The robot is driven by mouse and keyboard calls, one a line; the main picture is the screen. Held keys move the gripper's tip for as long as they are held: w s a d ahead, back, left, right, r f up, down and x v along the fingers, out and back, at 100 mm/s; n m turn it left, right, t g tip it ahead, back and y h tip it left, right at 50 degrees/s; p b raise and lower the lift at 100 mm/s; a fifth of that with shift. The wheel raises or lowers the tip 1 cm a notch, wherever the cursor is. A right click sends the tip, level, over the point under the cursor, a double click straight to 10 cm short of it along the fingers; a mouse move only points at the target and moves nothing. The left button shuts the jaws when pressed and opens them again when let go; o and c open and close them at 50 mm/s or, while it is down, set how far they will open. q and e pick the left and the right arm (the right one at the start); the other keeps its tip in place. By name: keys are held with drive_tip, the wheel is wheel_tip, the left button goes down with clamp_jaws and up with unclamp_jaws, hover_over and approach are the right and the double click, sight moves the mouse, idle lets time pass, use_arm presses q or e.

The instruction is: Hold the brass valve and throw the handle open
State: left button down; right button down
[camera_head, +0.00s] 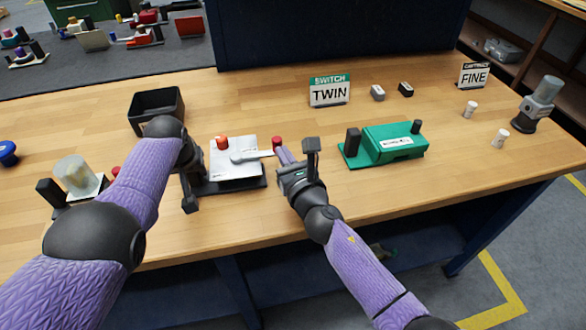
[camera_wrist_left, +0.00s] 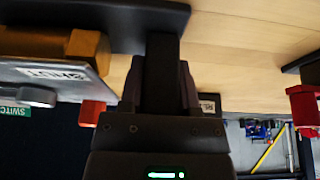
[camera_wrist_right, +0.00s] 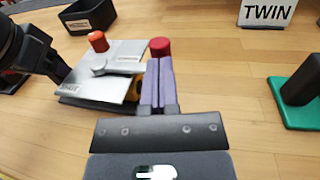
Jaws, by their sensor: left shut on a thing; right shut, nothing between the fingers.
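The valve has a grey top plate (camera_head: 233,172) on a dark base, with an orange-red cap (camera_head: 222,142). Its brass body (camera_wrist_left: 85,45) shows in the left wrist view, beside a plate label that seems to read SHUT. A grey lever handle (camera_head: 252,155) points right and ends in a red knob (camera_head: 277,141). My left gripper (camera_wrist_left: 162,85) is shut on the valve's black upright post (camera_wrist_left: 162,60) at its left side. My right gripper (camera_wrist_right: 157,85) is shut and empty, its fingertips close by the red knob (camera_wrist_right: 159,45); whether they touch is unclear.
A green device with a black post (camera_head: 390,146) stands to the right. A black bin (camera_head: 157,108) is behind the valve, and a TWIN sign (camera_head: 329,91) is at the back. A clear-domed device (camera_head: 75,176) stands left. Bare wood lies between the valve and the sign.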

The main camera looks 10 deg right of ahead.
use_arm(q)
drive_tip(key=shift+s+f, duration=0.15)
drive_tip(key=shift+f, duration=0.15)
drive_tip(key=shift+c, duration=1.2)
unclamp_jaws()
drive_tip(key=shift+r, duration=0.1)
use_arm(e)
drive_tip(key=s+d, duration=0.3)
drive_tip(key=s, duration=1)
use_arm(q)
drive_tip(key=shift+w+r, duration=0.15)
drive_tip(key=shift+w, duration=0.05)
use_arm(e)
drive_tip(key=shift+f, duration=0.1)
